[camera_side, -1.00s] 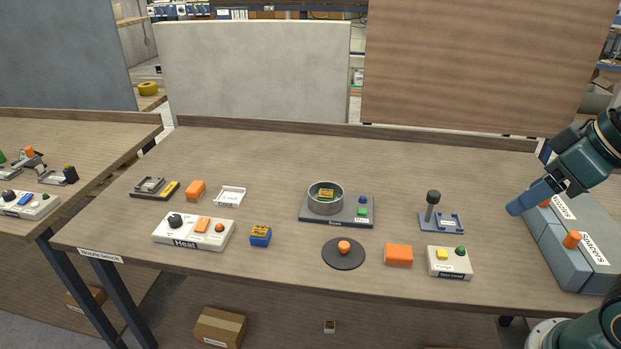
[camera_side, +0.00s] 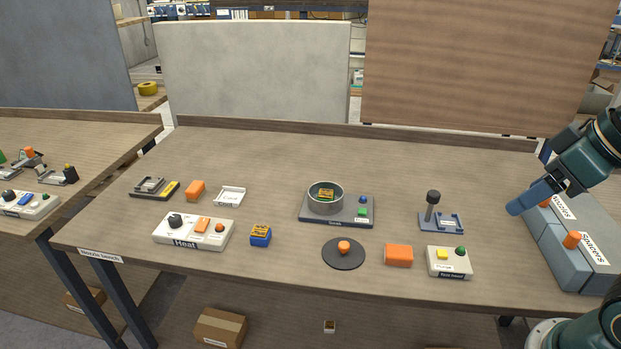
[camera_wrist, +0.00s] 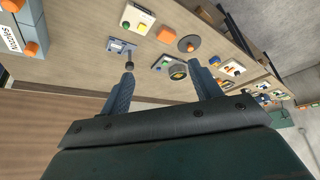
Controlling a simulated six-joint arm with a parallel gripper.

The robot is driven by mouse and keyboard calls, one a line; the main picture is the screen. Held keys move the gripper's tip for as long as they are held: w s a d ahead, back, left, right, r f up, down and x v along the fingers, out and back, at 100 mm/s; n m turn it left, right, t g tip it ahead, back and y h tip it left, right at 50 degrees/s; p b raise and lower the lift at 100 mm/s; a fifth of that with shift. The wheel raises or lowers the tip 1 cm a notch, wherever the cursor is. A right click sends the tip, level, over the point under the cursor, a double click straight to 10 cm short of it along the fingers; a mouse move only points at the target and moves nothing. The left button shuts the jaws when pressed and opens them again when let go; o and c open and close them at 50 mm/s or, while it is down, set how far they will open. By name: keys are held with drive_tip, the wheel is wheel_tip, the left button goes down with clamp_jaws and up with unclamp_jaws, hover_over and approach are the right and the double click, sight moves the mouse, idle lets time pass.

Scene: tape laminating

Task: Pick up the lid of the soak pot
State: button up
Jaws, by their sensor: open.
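The soak pot's lid (camera_side: 343,255) is a dark round disc with an orange knob, lying flat on the table in front of the pot; it also shows in the wrist view (camera_wrist: 188,44). The soak pot (camera_side: 325,203) is an open grey cylinder on a dark base labelled Soak, with a yellow and dark block inside. In the wrist view the pot (camera_wrist: 177,72) shows beyond my fingers. My gripper (camera_side: 518,207) is at the right by the grey bins, far from the lid. In the wrist view its fingers (camera_wrist: 165,72) are apart with nothing between them.
An orange block (camera_side: 398,255) and a control box with yellow and green buttons (camera_side: 449,263) lie right of the lid. A small press with a black knob (camera_side: 440,217) stands behind them. Grey bins (camera_side: 570,240) sit under my gripper. A Heat box (camera_side: 193,232) is at left.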

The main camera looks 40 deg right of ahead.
drive_tip(key=c, duration=0.3)
drive_tip(key=shift+w, duration=0.1)
idle(0.3)
drive_tip(key=w+a+f+n+g+y, duration=0.1)
drive_tip(key=w+a+f+n, duration=0.1)
drive_tip(key=w, duration=0.6)
drive_tip(key=w+a+f+n+g, duration=0.1)
drive_tip(key=w+a+f+n, duration=0.1)
drive_tip(key=w+f+n, duration=0.3)
drive_tip(key=w+a+f+n+g+y, duration=0.1)
drive_tip(key=w+f+n, duration=0.3)
drive_tip(key=w, duration=0.7)
drive_tip(key=shift+w+a+f+g+y, duration=0.15)
drive_tip(key=shift+w+a+f+g, duration=0.1)
drive_tip(key=shift+a, duration=0.15)
drive_tip(key=shift+w+a+f+g+y, duration=0.15)
drive_tip(key=shift+a+f, duration=0.1)
drive_tip(key=shift+a, duration=0.1)
drive_tip(key=shift+f, duration=0.1)
hover_over(344, 249)
drive_tip(key=d, duration=0.2)
drive_tip(key=shift+s+d+f, duration=0.1)
drive_tip(key=shift+f, duration=1.95)
drive_tip(key=shift+d+f, duration=0.1)
drive_tip(key=shift+f, duration=1.9)
